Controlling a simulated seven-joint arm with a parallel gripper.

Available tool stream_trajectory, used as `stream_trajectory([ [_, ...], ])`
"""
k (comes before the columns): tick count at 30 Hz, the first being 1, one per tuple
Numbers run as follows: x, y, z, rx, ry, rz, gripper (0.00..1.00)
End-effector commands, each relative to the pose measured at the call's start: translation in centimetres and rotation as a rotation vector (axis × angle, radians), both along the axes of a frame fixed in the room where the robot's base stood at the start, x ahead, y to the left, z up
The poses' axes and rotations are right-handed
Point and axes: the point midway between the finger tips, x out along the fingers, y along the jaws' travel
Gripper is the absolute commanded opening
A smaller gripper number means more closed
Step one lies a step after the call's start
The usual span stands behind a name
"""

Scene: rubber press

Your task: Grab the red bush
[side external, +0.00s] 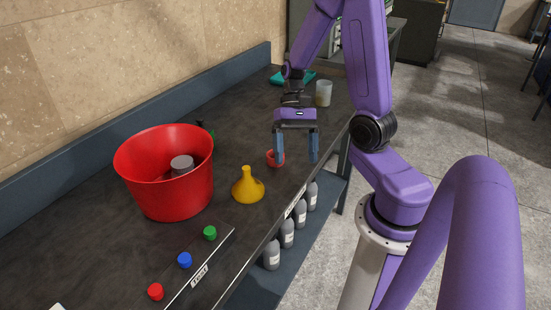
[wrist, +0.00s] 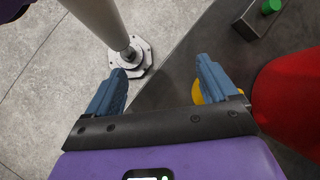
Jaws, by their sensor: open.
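A small red bush (side external: 155,291) stands at the near end of a dark strip in the side external view, in a row with a blue bush (side external: 184,260) and a green bush (side external: 210,233). My gripper (side external: 296,160) is open and empty, pointing down over the bench's front edge, well beyond the red bush. In the wrist view, my gripper (wrist: 163,66) shows spread blue fingers with nothing between them. The green bush (wrist: 271,6) shows at the top right there; the red bush is not in that view.
A large red bucket (side external: 165,190) with a grey object inside stands beside a yellow funnel (side external: 248,189). A small red cup-like object (side external: 270,158) is partly hidden behind my left finger. A pale cup (side external: 323,93) stands farther back. Grey bottles (side external: 287,234) stand on a lower shelf.

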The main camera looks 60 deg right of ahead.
Motion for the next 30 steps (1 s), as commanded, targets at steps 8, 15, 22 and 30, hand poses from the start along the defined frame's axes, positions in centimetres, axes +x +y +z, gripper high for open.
stream_trajectory([
  [8, 1.0, -3.5, -1.0, 0.117, 0.098, -0.429, 0.86],
  [15, 1.3, -6.8, -1.8, 0.239, 0.153, -0.794, 0.86],
  [22, 0.8, -10.2, -2.5, 0.373, 0.178, -1.141, 0.86],
  [30, -0.9, -14.3, -3.4, 0.547, 0.174, -1.537, 0.86],
])
